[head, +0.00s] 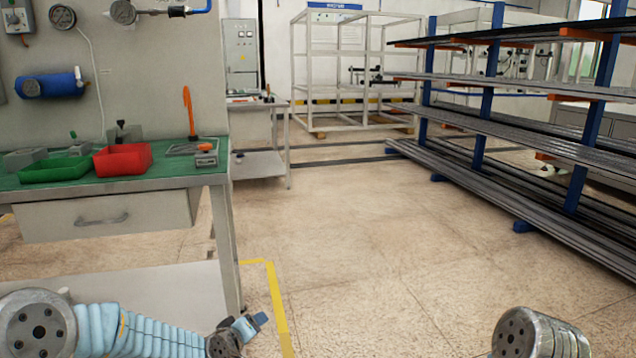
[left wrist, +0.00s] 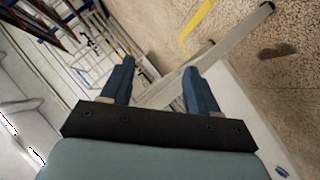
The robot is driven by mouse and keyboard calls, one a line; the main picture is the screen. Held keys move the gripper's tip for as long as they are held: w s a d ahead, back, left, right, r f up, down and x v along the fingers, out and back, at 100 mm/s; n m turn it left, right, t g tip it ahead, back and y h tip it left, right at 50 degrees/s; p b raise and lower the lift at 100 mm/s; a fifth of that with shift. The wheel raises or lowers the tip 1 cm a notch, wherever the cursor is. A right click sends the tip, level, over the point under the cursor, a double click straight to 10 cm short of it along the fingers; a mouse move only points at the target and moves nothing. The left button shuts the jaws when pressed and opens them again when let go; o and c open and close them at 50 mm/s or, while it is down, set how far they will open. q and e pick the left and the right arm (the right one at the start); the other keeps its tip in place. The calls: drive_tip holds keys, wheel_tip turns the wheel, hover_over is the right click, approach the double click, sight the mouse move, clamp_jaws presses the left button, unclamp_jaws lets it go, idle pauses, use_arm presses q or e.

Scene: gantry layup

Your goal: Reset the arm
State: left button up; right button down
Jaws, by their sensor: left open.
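My left arm shows at the lower left of the head view, with the left gripper (head: 254,321) low beside the workbench leg. In the left wrist view the left gripper (left wrist: 158,88) has its two blue fingers spread apart, with nothing held between them. A grey metal bar, apparently a bench leg, runs behind the fingers in that view; I cannot tell its distance. My right arm shows only as a metal joint at the lower right of the head view. The right gripper is out of view.
The workbench (head: 150,184) at left holds a green tray (head: 55,172), a red bin (head: 122,160) and small tools. A rack (head: 487,128) of long dark bars stands at right. A white frame (head: 345,70) stands at the back. The middle floor (head: 370,240) is clear.

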use_arm(q)
drive_tip(key=s+d+f+m+g, duration=0.3)
drive_tip(key=s+f+g, duration=0.2)
drive_tip(key=s+f, duration=0.95)
drive_tip(key=s+f+m+g, duration=0.1)
drive_tip(key=s+f+g, duration=0.2)
drive_tip(key=s, duration=0.5)
drive_tip(key=s+d+f+m+g+h, duration=0.1)
drive_tip(key=s+f+g, duration=0.2)
drive_tip(key=s+f, duration=0.3)
drive_tip(key=s, duration=0.3)
drive_tip(key=shift+s+d+f+p, duration=0.3)
drive_tip(key=shift+p, duration=0.05)
